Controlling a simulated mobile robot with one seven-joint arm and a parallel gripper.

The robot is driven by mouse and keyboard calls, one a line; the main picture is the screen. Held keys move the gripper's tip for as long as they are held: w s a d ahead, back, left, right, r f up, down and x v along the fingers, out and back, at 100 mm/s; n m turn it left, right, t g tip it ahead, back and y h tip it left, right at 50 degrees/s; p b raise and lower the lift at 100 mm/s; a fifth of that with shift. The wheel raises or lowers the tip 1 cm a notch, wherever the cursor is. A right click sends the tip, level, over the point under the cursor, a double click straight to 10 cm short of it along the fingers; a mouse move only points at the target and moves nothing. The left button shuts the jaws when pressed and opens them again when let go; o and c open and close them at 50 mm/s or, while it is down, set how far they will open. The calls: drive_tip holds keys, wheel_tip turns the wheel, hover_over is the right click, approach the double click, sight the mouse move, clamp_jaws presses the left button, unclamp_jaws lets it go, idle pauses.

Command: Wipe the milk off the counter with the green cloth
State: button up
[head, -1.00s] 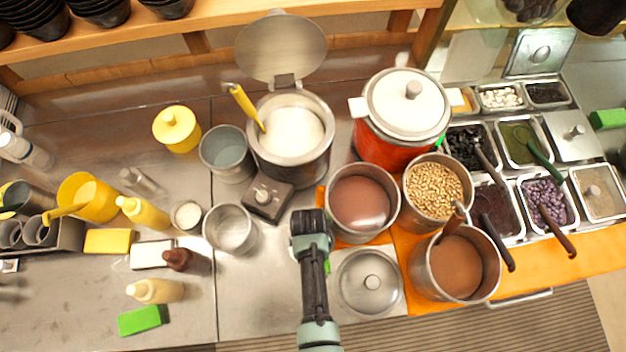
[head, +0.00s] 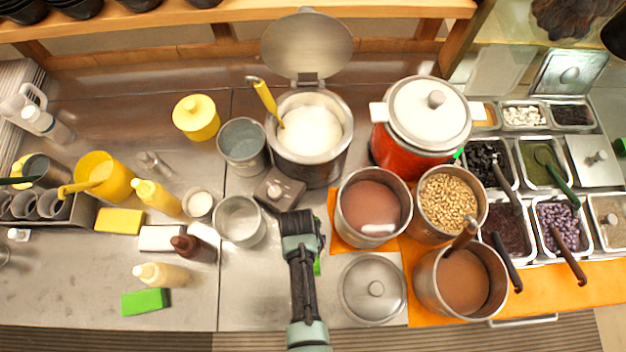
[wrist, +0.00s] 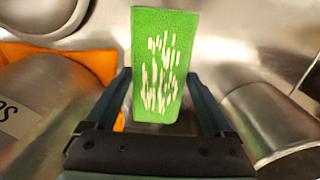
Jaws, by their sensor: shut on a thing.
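My gripper (head: 300,235) is over the steel counter (head: 255,290), between the small steel cup and the pot of brown liquid. In the wrist view my gripper (wrist: 160,85) is shut on a green cloth (wrist: 150,28), which looks like a flat rectangular block with whitish streaks on its face. In the head view only a sliver of the cloth (head: 317,266) shows beside my arm. I cannot make out a milk puddle on the counter; my arm and gripper hide part of it.
The steel cup (head: 240,221) is close on the left, the brown-liquid pot (head: 373,207) on the right. A grey dial box (head: 279,190) is behind. A pot lid (head: 371,288) lies right of my arm. Another green block (head: 145,301) lies at left.

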drive_tip(key=shift+a, duration=0.65)
drive_tip(key=shift+f, duration=0.15)
drive_tip(key=shift+d, duration=2.55)
drive_tip(key=shift+a, duration=2.55)
